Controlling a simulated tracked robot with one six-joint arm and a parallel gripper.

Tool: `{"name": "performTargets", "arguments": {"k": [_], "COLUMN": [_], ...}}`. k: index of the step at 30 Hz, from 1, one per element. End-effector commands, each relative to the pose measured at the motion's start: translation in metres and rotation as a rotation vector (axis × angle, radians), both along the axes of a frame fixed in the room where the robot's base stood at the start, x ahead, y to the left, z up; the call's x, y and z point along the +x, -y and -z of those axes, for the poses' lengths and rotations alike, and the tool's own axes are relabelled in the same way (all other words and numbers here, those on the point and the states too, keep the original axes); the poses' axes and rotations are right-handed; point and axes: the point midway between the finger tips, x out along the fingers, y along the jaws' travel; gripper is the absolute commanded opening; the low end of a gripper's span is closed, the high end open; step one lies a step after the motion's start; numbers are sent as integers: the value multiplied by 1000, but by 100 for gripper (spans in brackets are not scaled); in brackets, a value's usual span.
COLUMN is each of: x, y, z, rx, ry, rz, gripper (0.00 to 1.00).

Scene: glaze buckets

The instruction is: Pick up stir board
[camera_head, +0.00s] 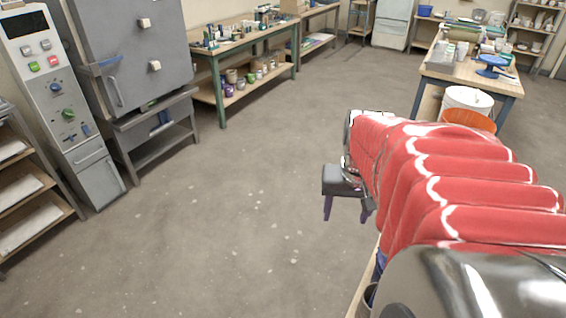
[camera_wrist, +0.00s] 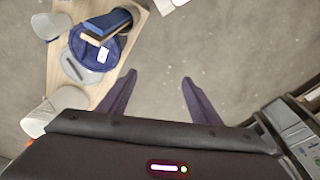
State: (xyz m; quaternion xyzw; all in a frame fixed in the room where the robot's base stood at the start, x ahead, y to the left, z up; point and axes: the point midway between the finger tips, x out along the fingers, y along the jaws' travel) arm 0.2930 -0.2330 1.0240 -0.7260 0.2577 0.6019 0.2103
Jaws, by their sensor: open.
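My gripper (camera_head: 347,212) hangs over open floor in the head view, below the red-sleeved arm. In the wrist view my gripper (camera_wrist: 159,76) has its two dark fingers wide apart, with only bare floor between them. A board-like piece with tan and dark blue faces (camera_wrist: 94,31), possibly the stir board, lies on a round blue thing, perhaps a bucket (camera_wrist: 97,45), at the upper left of the wrist view. It is left of the fingers and apart from them. I cannot make out a stir board for certain in the head view.
The blue thing stands on a wooden bench (camera_wrist: 60,72) with grey pieces. In the head view, a white bucket (camera_head: 462,100) and an orange bucket (camera_head: 468,121) stand near a work table (camera_head: 450,72) at right. A kiln (camera_head: 130,50) stands at left. The middle floor is clear.

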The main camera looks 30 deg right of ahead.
Motion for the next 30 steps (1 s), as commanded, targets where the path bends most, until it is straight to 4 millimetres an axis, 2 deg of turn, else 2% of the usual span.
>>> {"name": "performTargets", "arguments": {"k": [1, 9, 15, 21, 30], "x": [-8, -53, -91, -107, -107], "y": [16, 83, 120, 133, 133], "z": [7, 37, 58, 66, 67], "rx": [13, 82, 131, 150, 151], "ry": [-16, -77, -106, -115, -116], "rz": [45, 248, 374, 422, 422], "gripper": [58, 58, 58, 58, 58]}}
